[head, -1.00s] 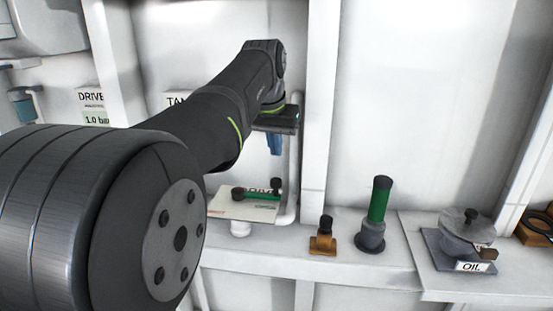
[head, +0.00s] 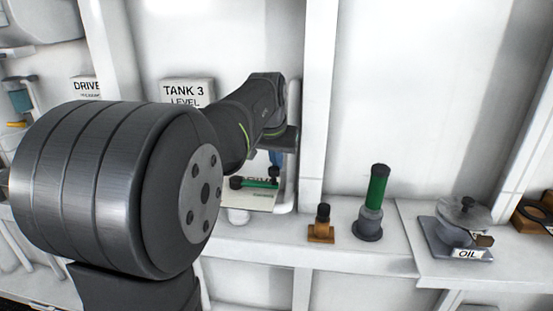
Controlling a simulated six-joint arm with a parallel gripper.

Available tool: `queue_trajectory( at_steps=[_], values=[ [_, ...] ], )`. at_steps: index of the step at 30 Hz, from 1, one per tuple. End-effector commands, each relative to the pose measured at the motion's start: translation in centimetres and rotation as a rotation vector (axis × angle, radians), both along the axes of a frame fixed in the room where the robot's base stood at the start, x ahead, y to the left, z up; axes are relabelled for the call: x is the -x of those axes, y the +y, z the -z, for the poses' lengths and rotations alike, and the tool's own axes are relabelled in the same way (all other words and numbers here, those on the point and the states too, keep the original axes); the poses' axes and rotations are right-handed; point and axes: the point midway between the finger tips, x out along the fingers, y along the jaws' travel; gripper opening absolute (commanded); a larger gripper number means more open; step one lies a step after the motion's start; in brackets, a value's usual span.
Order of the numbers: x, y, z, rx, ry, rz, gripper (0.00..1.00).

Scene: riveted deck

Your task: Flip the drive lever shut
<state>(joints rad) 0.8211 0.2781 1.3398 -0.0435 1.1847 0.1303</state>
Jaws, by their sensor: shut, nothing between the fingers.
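The drive lever is a green bar (head: 258,184) with dark ends, lying roughly level across a pale plate (head: 262,203) with partly covered DRIVE lettering. My gripper (head: 276,159) comes down from above, its blue fingers shut and empty. The fingertips are just above or behind the lever's right end; I cannot tell whether they touch it. My arm covers the area to the upper left of the plate.
A pale pipe (head: 291,180) runs beside the plate on the right. A small orange-based fitting (head: 321,228), an upright green-handled lever (head: 377,190) and an OIL pot (head: 463,222) stand along the ledge.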

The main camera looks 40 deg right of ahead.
Motion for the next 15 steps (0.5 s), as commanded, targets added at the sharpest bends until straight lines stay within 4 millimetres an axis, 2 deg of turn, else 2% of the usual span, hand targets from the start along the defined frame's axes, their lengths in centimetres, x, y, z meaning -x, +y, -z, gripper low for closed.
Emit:
queue_trajectory(
  at_steps=[8, 15],
  values=[
    [0.5, 0.4, -0.1, 0.001, 0.0, 0.051, 0.0],
    [1.7, 1.5, -0.1, 0.0, 0.001, 0.204, 0.0]
  ],
)
